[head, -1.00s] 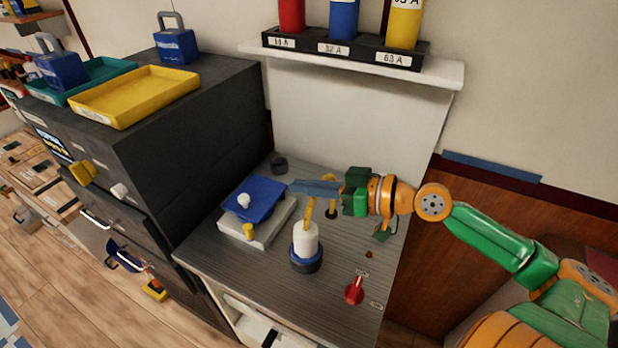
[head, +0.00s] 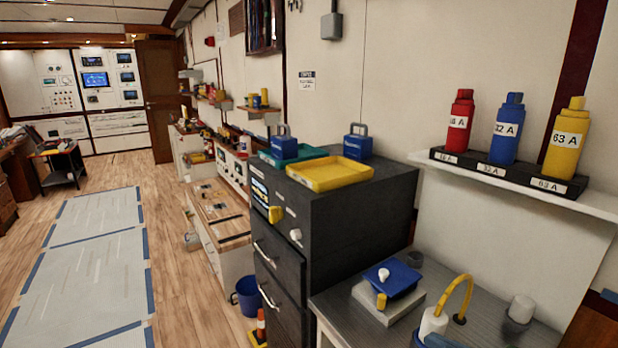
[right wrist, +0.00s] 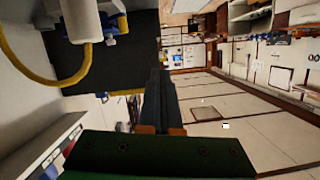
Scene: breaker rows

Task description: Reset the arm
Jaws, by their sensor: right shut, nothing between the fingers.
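My right gripper (right wrist: 160,75) shows in the right wrist view, with its dark fingers together and nothing between them. I do not make it out in the head view. The grey bench top (head: 345,302) shows at the lower right of the head view. On it are a blue lid (head: 400,280) with a white knob on a pale box, and a white plug (head: 433,322) with a yellow cable (head: 465,285). A white plug (right wrist: 82,20) and yellow cable (right wrist: 40,78) show upper left in the right wrist view, apart from the fingers. My left gripper is not in view.
A dark cabinet (head: 340,225) stands left of the bench, with a yellow tray (head: 328,175) and blue padlocks (head: 284,148) on top. A white shelf (head: 570,200) holds red, blue and yellow breakers. Open wooden floor (head: 185,285) lies to the left.

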